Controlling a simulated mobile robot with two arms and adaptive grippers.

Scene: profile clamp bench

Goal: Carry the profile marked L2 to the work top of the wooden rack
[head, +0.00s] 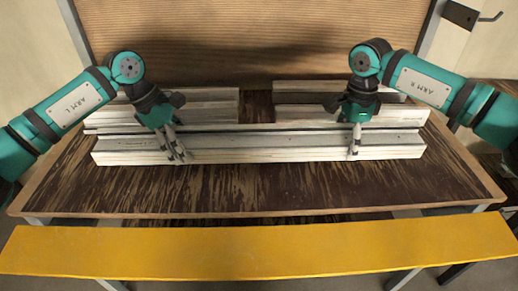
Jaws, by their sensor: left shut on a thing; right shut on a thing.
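A long pale grey profile (260,151) spans the front of the group on a dark streaked wooden top (260,190). Small marks show on it, but they are too small to read, so I cannot tell if it is L2. My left gripper (178,157) is shut on this profile near its left end. My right gripper (354,155) is shut on it toward its right end. I cannot tell whether the profile rests on the top or is slightly above it.
Behind lie another long profile (260,127) and shorter ones at back left (212,96) and back right (300,86). A yellow beam (260,248) runs across the front. A ribbed brown panel (250,35) stands behind. The front strip of the wooden top is clear.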

